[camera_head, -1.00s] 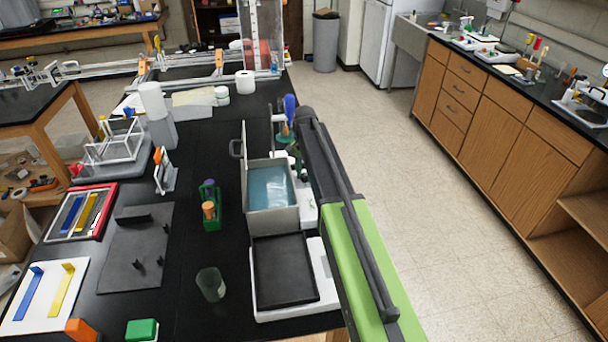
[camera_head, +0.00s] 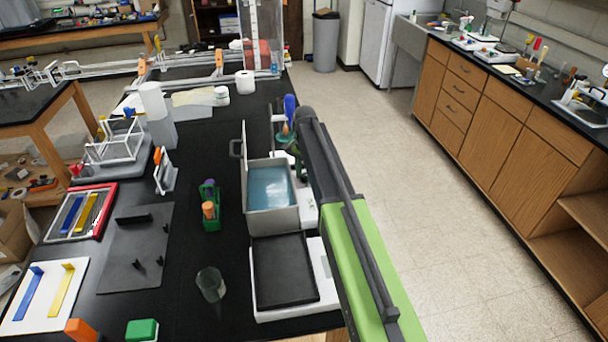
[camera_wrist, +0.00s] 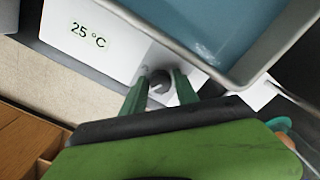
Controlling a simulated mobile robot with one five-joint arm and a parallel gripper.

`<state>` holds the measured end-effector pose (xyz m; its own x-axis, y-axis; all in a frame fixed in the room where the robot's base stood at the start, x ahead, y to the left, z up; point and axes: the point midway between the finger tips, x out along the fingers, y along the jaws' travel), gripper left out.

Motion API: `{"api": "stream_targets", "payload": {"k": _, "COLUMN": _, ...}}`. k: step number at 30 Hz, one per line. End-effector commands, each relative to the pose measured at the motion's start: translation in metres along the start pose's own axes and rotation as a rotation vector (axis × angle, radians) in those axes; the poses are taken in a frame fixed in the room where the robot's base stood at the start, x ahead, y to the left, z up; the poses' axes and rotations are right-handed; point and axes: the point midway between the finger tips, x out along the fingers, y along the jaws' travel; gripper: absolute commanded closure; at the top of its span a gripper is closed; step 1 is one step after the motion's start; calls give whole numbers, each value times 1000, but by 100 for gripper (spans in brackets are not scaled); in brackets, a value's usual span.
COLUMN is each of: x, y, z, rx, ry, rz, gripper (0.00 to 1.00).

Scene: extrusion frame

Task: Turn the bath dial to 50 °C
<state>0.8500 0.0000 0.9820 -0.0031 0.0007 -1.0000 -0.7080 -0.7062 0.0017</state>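The water bath (camera_head: 272,222) is a grey metal basin of blue water with its lid standing up, at the middle of the black bench in the head view. In the wrist view its white front (camera_wrist: 85,55) carries a display (camera_wrist: 88,35) reading 25 °C. The small dark grey dial (camera_wrist: 160,80) is on that front, below the basin's corner. My gripper (camera_wrist: 162,73) has its two green fingers apart, one on each side of the dial, with narrow gaps visible. In the head view my arm hides the dial and most of the gripper.
A white device with a black top plate (camera_head: 284,270) stands in front of the bath. A green rack (camera_head: 211,208) and a glass beaker (camera_head: 211,284) stand to the left. A blue-handled tool (camera_head: 290,107) stands behind my arm. The floor to the right is clear.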

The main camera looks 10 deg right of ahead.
Motion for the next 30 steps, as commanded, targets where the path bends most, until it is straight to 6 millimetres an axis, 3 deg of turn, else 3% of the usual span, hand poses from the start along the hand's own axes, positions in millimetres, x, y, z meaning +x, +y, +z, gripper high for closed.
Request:
{"api": "stream_targets", "payload": {"k": 3, "x": 0, "y": 0, "z": 0, "rx": 0, "ry": 1, "rz": -1, "gripper": 50}}
{"api": "stream_targets", "payload": {"k": 11, "x": 0, "y": -1, "z": 0, "rx": -1, "ry": 2, "rz": -1, "gripper": 50}}
{"api": "stream_targets", "payload": {"k": 16, "x": -10, "y": -1, "z": 0, "rx": -1, "ry": 2, "rz": -2, "gripper": 50}}
{"api": "stream_targets", "payload": {"k": 20, "x": -30, "y": -1, "z": 0, "rx": -1, "ry": 2, "rz": -2, "gripper": 50}}
{"api": "stream_targets", "payload": {"k": 30, "x": -105, "y": -1, "z": 0, "rx": -1, "ry": 2, "rz": -1, "gripper": 50}}
